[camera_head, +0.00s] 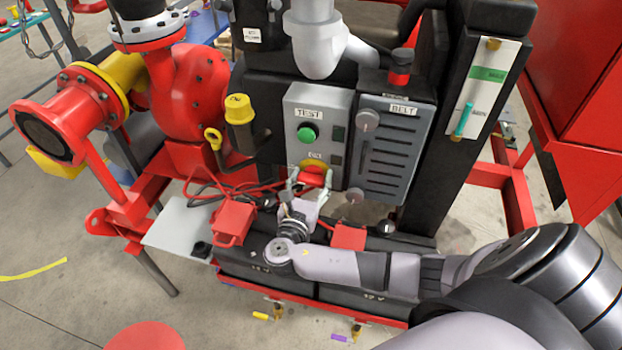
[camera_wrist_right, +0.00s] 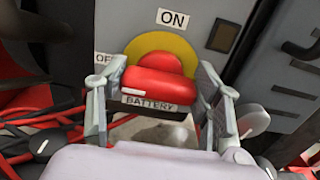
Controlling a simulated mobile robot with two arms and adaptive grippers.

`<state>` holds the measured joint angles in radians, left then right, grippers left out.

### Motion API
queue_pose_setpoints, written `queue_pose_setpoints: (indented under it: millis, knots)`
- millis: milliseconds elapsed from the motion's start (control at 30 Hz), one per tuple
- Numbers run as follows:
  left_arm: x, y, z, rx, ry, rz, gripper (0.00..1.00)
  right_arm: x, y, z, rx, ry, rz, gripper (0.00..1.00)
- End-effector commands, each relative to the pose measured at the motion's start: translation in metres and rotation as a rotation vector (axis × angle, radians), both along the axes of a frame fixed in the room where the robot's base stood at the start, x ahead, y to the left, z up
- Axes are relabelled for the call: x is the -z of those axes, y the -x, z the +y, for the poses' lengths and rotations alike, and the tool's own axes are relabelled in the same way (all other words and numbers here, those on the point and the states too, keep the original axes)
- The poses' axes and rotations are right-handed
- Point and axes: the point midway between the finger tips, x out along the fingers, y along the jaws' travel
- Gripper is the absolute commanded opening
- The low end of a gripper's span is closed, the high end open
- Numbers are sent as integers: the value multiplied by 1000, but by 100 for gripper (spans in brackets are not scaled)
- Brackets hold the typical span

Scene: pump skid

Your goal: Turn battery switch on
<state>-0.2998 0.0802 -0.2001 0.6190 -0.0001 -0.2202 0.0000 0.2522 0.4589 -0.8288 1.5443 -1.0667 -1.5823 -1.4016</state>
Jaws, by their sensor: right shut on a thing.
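The battery switch is a red knob (camera_head: 312,177) on a yellow disc at the bottom of the grey test panel (camera_head: 318,110). In the right wrist view the red knob (camera_wrist_right: 158,82) has a "BATTERY" label below it, an "ON" label (camera_wrist_right: 173,18) above and a partly hidden "OF…" label (camera_wrist_right: 104,60) at the left. The knob's wide grip lies roughly level, toward the "OF…" side. My right gripper (camera_head: 309,180) is shut on the knob, with one finger on each side; it also shows in the right wrist view (camera_wrist_right: 160,95). My left gripper is not in view.
A green button (camera_head: 307,133) sits above the switch. A grey "BELT" cover (camera_head: 391,140) stands to its right. Red battery caps (camera_head: 235,222) and red cables lie below left. A yellow-capped filler (camera_head: 239,110) and red pump (camera_head: 195,90) are at the left.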

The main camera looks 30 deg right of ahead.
Motion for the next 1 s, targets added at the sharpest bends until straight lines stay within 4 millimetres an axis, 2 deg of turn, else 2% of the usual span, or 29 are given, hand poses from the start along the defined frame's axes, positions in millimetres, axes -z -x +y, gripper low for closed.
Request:
queue_pose_setpoints:
  millis: [467,1000]
  knots:
    - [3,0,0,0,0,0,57,1,1,0,1,-71,-80,32]
    - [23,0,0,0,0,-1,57,5,3,-2,3,-382,-446,32]
